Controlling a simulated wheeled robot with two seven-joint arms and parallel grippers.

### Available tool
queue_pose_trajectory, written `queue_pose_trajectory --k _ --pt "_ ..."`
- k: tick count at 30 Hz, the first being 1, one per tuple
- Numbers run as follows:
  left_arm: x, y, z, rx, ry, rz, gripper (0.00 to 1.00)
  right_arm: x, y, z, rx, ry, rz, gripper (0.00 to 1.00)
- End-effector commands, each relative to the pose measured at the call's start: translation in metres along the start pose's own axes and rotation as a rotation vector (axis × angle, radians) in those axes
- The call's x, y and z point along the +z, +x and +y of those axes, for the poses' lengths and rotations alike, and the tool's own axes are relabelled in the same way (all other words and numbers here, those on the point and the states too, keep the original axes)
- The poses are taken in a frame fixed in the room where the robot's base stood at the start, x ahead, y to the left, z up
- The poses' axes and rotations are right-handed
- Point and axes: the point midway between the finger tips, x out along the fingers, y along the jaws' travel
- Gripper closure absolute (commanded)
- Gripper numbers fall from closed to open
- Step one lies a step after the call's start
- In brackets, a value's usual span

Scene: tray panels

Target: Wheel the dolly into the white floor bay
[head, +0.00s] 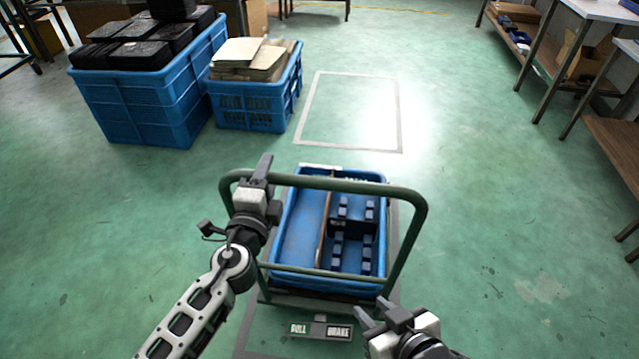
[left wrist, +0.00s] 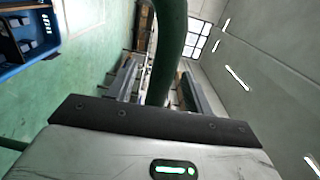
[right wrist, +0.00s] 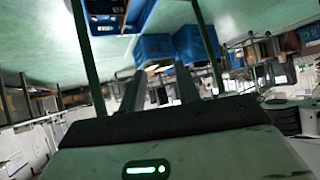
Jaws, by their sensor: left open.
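The dolly has a green tube handle (head: 330,182) and carries a blue tray (head: 303,228) with a divider and several dark blue blocks on its right side. A pedal plate marked ROLL and BRAKE (head: 321,330) is at its near end; I cannot tell the pedal's setting. The white floor bay (head: 400,110) is an outlined, empty rectangle beyond the dolly. My left gripper (head: 262,170) is open at the handle's upper left corner; in the left wrist view the green tube (left wrist: 170,50) passes between its fingers. My right gripper (head: 372,312) is open and empty, below and nearer than the handle's right side.
Tables and shelves (head: 570,60) line the right. The green floor between dolly and bay is clear.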

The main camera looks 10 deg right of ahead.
Motion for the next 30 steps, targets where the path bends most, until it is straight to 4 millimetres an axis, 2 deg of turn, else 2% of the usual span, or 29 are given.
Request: queue_pose_trajectory --k 2,3,8,16,22,30 --pt "0.0 0.0 0.0 0.0 0.0 0.0 0.49 0.002 -0.001 -0.001 -0.001 0.002 -0.005 0.67" --pt "0.0 0.0 0.0 0.0 0.0 0.0 0.55 0.003 -0.001 -0.001 -0.001 0.003 -0.007 0.67" --pt "0.0 0.0 0.0 0.0 0.0 0.0 0.99 0.003 -0.001 -0.001 -0.001 0.002 -0.008 0.67" --pt "0.001 0.006 0.0 -0.003 0.001 -0.001 1.0 0.007 0.002 0.0 -0.001 0.001 -0.01 0.67" --pt "0.002 0.034 0.001 -0.004 0.002 0.001 1.0 0.013 0.007 0.0 -0.008 0.01 -0.003 0.67" --pt "0.004 0.072 0.002 -0.004 0.003 0.001 1.0 0.01 0.013 -0.001 -0.018 0.028 0.034 0.67"
